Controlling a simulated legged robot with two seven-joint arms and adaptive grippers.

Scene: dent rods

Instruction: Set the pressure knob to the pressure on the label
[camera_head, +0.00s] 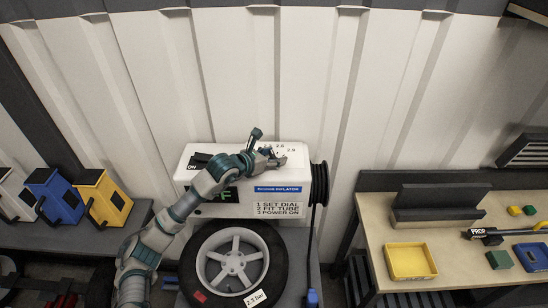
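The white inflator (293,180) stands against the wall, with printed dial numbers on its top; 2.5 and 2.9 are legible. My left gripper (269,148) is over the dial area, its fingers spread apart. The pressure knob is hidden or too small to make out there, so I cannot tell whether the fingers touch it or where it points. The label (256,298) is a white tag on the tyre (197,262) below the inflator and appears to read 2.3 bar. My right gripper is not in view.
A black coiled hose (319,184) hangs on the inflator's right side. Blue and yellow boxes (103,198) stand on the left bench. The right workbench (450,250) holds a yellow tray (411,262), a dark PROP tool (485,233) and small coloured blocks.

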